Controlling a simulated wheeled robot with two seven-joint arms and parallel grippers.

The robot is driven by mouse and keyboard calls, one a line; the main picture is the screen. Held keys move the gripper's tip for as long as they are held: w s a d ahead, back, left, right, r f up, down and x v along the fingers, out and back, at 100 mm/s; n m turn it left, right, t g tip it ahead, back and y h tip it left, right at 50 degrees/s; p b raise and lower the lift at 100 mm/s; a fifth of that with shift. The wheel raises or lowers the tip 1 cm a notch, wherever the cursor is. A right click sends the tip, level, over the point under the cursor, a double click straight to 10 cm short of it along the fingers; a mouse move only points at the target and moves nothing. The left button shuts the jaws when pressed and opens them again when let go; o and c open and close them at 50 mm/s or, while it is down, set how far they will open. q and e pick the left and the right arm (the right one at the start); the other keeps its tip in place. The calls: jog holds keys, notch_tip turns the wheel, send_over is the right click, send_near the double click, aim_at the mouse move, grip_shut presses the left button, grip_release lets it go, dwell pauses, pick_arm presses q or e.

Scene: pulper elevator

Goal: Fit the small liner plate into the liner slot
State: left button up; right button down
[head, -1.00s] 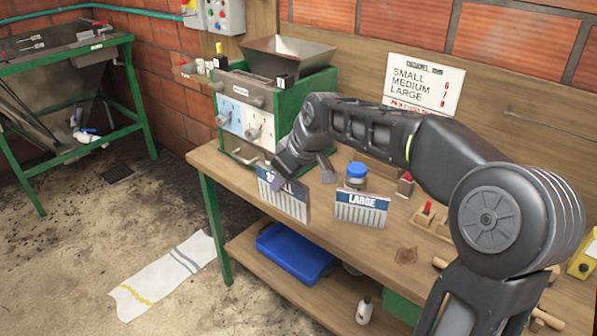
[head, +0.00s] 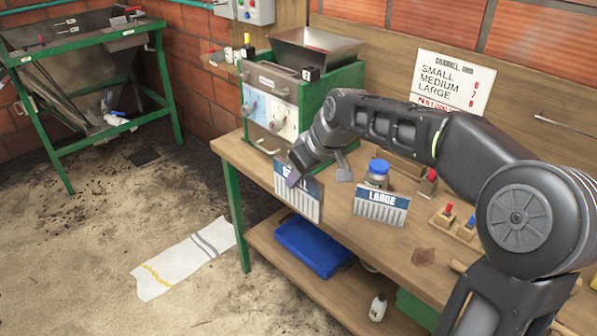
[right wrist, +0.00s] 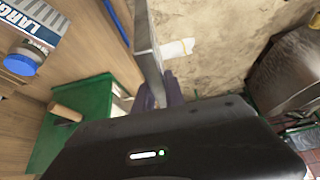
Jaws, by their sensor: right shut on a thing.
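The small liner plate (head: 302,199) is a ribbed grey plate with a blue label band, partly covered by my right gripper. My right gripper (head: 293,177) is shut on its upper part and holds it roughly upright at the bench's front edge, in front of the green pulper. In the right wrist view the plate (right wrist: 147,45) shows nearly edge-on between the fingers (right wrist: 162,92). The green pulper (head: 340,95) stands at the back of the bench, with a hopper and pale front panels. I cannot make out the liner slot. My left gripper is not in view.
The plate labelled LARGE (head: 381,208) stands right of the held plate, near a blue-lidded jar (head: 377,174). Red-handled wooden pieces (head: 448,212) lie farther right. A blue tray (head: 312,247) sits on the lower shelf.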

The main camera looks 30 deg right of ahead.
jog(key=a+f+m+h, duration=0.1)
jog(key=a+f+m, duration=0.2)
jog(key=a+f, duration=0.5)
jog(key=shift+w+a+f+h, duration=0.3)
jog(key=shift+w+a+f, duration=0.15)
jog(key=shift+a, duration=0.75)
jog(key=shift+w+r, duration=0.1)
